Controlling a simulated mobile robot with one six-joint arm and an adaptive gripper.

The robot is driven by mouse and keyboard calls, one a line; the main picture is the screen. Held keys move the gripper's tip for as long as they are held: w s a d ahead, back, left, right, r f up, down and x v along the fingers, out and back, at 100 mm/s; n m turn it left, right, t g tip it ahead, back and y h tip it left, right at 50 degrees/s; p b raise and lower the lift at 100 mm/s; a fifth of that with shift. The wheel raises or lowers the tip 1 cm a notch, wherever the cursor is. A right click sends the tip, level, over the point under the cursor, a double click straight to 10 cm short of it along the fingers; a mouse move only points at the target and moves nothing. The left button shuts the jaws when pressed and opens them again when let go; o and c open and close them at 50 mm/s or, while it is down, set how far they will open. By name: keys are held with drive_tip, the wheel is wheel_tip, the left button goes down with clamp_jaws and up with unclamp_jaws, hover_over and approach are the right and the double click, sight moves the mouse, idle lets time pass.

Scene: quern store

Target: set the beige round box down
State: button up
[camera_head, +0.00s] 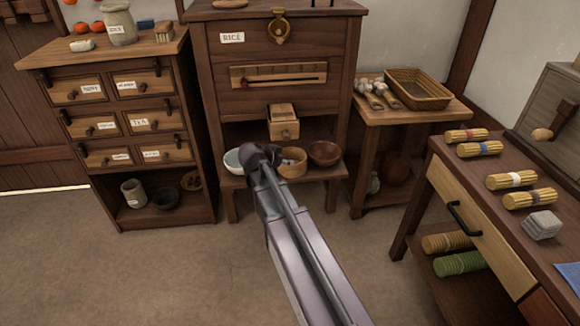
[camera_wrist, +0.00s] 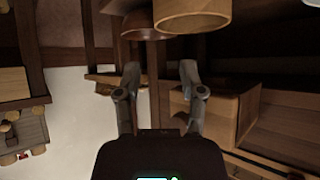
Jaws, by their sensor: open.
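The beige round box (camera_head: 292,164) stands on the low shelf of the rice cabinet, between a pale bowl (camera_head: 233,161) and a brown bowl (camera_head: 325,153). In the wrist view, which looks upside down, the round box (camera_wrist: 192,15) is at the top edge, partly cut off, with the brown bowl (camera_wrist: 142,26) beside it. My gripper (camera_wrist: 159,76) is open, with nothing between its fingers, and the round box lies past the fingertips, apart from them. In the head view my arm's end hides part of the shelf, and the fingers cannot be made out clearly.
A wooden spout box (camera_head: 284,124) juts from the cabinet just above the shelf; it shows close to my right-hand finger in the wrist view (camera_wrist: 217,116). A drawer chest (camera_head: 130,125) stands left, a small table (camera_head: 420,112) right. Open floor lies in front.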

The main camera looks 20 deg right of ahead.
drive_tip(key=shift+w+d+f, duration=0.1)
drive_tip(key=b, duration=0.5)
approach(303, 173)
wheel_tip(303, 173, up, 2)
drive_tip(key=w+d, duration=0.2)
drive_tip(key=shift+w+d+f, duration=0.25)
drive_tip(key=shift+w+d, duration=0.15)
drive_tip(key=shift+d, duration=0.25)
drive_tip(key=shift+b+x, duration=1.55)
drive_tip(key=shift+x, duration=1.05)
drive_tip(key=shift+d+r, duration=0.15)
clamp_jaws()
